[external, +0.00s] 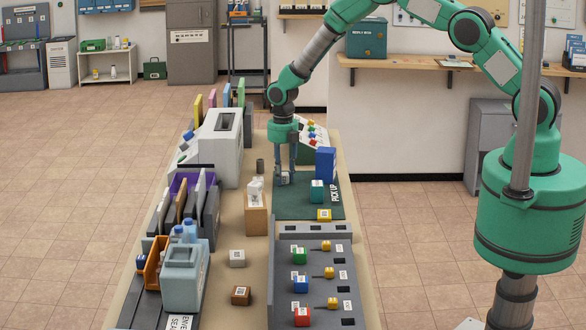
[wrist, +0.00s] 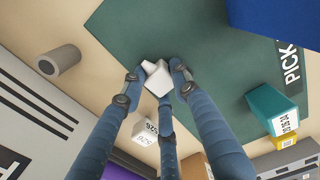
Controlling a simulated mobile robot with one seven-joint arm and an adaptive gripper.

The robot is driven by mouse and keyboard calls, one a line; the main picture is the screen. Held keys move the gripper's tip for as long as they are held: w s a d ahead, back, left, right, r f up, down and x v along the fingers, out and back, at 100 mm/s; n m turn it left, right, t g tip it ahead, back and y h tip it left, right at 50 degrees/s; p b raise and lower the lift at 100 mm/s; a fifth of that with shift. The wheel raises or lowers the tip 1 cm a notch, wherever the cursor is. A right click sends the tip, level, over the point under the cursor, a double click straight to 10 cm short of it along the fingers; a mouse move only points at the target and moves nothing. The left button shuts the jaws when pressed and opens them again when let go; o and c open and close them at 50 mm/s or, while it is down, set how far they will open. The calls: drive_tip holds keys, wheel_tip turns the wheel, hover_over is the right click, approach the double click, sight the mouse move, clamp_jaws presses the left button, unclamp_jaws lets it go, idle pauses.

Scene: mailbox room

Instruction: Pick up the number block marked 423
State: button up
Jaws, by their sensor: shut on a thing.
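My gripper (external: 284,176) points down over the green mat with its fingers shut on a small white block. In the wrist view the white block (wrist: 158,78) sits between the fingertips, and no number can be read on its visible faces. It is at or close above the mat; I cannot tell if it touches. A teal block (external: 317,190) and a yellow block (external: 324,215) are on the mat to the right. Their labels are too small to read surely. No block clearly reads 423.
A blue box (external: 325,165) stands close right of my gripper on the green mat (external: 290,210). A labelled white block (wrist: 145,133) is near my fingers. A grey machine (external: 217,150) stands left. A brown box (external: 256,222) and a block rack (external: 314,280) are nearer the camera.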

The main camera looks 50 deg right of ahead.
sight(283, 173)
drive_tip(key=shift+r, duration=5)
